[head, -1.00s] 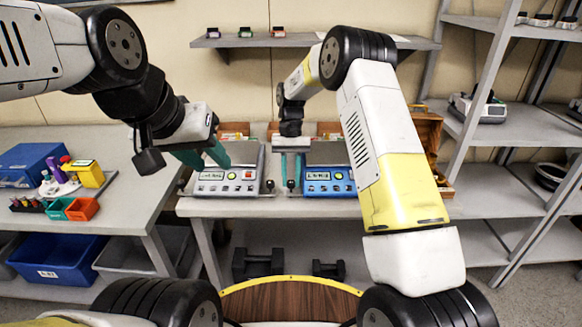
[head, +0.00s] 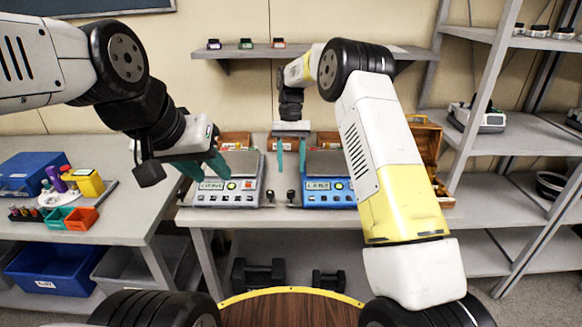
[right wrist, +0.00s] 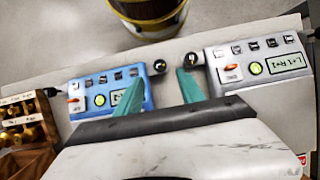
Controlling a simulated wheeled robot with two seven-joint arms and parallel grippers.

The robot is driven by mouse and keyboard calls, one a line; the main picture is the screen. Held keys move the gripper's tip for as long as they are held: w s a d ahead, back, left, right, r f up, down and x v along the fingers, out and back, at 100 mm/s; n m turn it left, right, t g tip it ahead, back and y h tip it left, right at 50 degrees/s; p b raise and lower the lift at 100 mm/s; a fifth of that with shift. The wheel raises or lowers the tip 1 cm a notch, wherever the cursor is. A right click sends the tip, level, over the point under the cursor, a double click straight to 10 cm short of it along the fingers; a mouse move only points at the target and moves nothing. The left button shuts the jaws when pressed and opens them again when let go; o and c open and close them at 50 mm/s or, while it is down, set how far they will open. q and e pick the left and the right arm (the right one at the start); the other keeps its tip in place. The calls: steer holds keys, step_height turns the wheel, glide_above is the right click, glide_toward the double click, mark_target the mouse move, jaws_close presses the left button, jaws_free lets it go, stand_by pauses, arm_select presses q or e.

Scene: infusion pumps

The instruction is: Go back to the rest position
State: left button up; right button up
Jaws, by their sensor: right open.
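My right gripper (head: 290,172) is open and empty, above the bench between the two pumps. In the right wrist view its two teal fingers stand apart (right wrist: 162,92). My left gripper (head: 207,170) is at the grey pump's left side in the head view, its teal fingers apart with nothing seen between them; whether it touches the pump is unclear. The grey infusion pump (head: 228,200) stands on the bench, and it shows in the right wrist view (right wrist: 235,72). The blue infusion pump (head: 318,200) stands to its right, and also shows in the right wrist view (right wrist: 90,100).
A wall shelf (head: 310,51) with small coloured items is behind. A wooden case (head: 425,140) stands open at the bench's right end. The left table (head: 120,205) carries a blue bin (head: 30,172) and coloured holders. Metal shelving (head: 490,165) stands on the right.

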steer(key=shift+r, duration=0.2)
steer(key=s+d+r+t+y, duration=0.1)
steer(key=s+d+r+t, duration=0.1)
steer(key=s+d+r, duration=0.3)
steer(key=s+d+r+t, duration=0.1)
steer(key=s+r, duration=0.1)
steer(key=r, duration=0.4)
steer(key=s+d+r+t+y, duration=0.1)
steer(key=s+d+r+t, duration=0.1)
steer(key=s+d+r, duration=0.3)
steer(key=s+d+t, duration=0.3)
steer(key=s+t, duration=0.2)
steer(key=s, duration=1.3)
steer(key=shift+r+n+t, duration=0.3)
steer(key=shift+r, duration=0.1)
